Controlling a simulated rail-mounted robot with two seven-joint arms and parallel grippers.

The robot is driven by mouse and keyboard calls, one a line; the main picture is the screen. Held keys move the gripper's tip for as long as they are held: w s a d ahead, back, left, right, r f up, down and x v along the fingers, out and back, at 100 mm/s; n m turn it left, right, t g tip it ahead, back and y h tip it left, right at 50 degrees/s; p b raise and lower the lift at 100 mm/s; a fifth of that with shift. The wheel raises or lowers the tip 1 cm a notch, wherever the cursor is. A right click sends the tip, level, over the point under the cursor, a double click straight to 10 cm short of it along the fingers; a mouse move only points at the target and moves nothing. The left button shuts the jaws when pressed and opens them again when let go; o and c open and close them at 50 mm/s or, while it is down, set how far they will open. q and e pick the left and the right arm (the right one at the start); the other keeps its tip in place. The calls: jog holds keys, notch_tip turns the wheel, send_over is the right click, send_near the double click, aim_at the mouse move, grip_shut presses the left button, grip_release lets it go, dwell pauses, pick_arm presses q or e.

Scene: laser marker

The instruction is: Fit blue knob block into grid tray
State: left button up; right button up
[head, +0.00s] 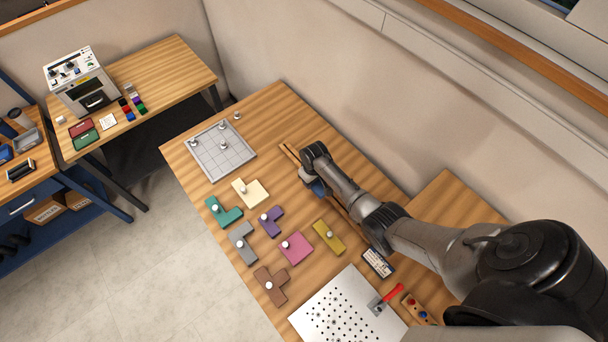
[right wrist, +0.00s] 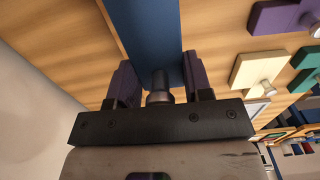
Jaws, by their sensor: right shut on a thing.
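The blue knob block (head: 317,187) is mostly hidden behind my right arm in the head view. In the right wrist view the blue block (right wrist: 148,30) shows as a long flat bar with a metal knob (right wrist: 159,85). My right gripper (right wrist: 161,82) is shut on that knob, one finger on each side. The light grey grid tray (head: 232,161) lies at the table's far left end, apart from the block. Several metal knobs stand on or beside the tray; I cannot tell what lies under them. My left gripper is not in view.
Teal (head: 229,215), cream (head: 256,196), purple (head: 272,227), grey (head: 240,238), pink (head: 296,249), olive (head: 325,236) and brown (head: 268,281) knob blocks lie mid-table. A perforated plate (head: 345,290) and red-handled tool (head: 392,294) are nearer. Bare wood shows between tray and arm.

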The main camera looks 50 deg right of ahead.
aim_at(318, 181)
jog(key=shift+s+d+r+p, duration=0.45)
jog(key=shift+s+r+p, duration=0.25)
jog(key=shift+p, duration=0.1)
notch_tip(318, 181, up, 4)
jog(key=p, duration=0.4)
jog(key=shift+s+d+f, duration=0.1)
jog(key=shift+d+f, duration=0.05)
jog(key=shift+f, duration=0.1)
jog(key=shift+r+b, duration=0.2)
jog(key=shift+b, duration=0.15)
notch_tip(318, 181, up, 4)
jog(key=shift+f, duration=0.25)
jog(key=shift+r, duration=0.2)
